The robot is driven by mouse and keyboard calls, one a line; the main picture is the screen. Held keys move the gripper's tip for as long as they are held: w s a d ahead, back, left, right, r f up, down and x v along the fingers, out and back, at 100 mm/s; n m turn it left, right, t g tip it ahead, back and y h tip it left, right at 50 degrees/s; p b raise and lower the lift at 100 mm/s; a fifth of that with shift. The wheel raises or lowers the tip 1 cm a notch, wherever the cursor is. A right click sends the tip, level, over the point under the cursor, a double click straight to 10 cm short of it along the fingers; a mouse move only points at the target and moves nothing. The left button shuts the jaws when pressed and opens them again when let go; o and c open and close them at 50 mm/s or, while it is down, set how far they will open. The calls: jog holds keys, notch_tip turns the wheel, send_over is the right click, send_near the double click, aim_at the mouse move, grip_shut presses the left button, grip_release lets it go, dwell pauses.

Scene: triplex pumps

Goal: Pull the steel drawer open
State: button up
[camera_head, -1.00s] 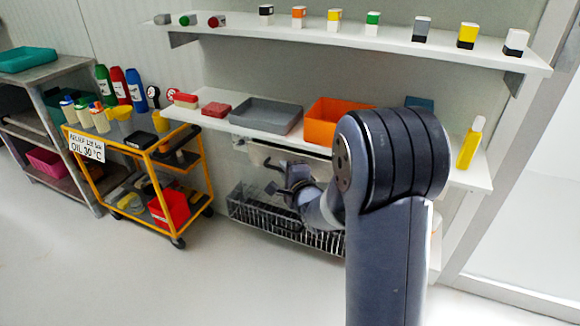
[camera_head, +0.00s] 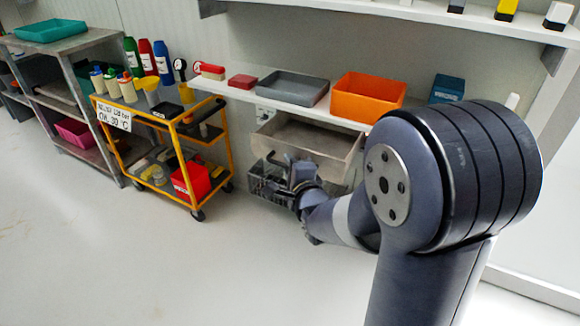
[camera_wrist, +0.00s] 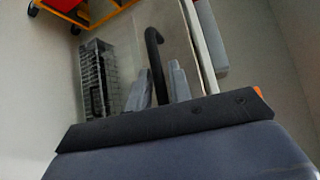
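The steel drawer (camera_head: 337,167) sits under the lower shelf, drawn partly out, with its inside showing from above. Its dark bar handle (camera_head: 277,160) is on the front face. In the wrist view the handle (camera_wrist: 154,45) runs as a curved black bar down between the two grey fingers. My gripper (camera_wrist: 158,84) has one finger on each side of the bar, close against it, and looks shut on it. In the head view my gripper (camera_head: 290,172) is at the drawer front, partly hidden by my wrist.
A wire basket (camera_head: 262,182) is below the drawer. The shelf above holds a grey tray (camera_head: 293,88), an orange bin (camera_head: 368,97) and a blue box (camera_head: 447,89). A yellow cart (camera_head: 228,150) stands to the left. The floor in front is clear.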

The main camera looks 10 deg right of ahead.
jog(key=p+v, duration=0.2)
jog(key=v, duration=0.9)
jog(key=shift+w, duration=0.1)
jog(key=b+x, duration=0.2)
jog(key=x, duration=0.9)
jog(key=shift+r, duration=0.1)
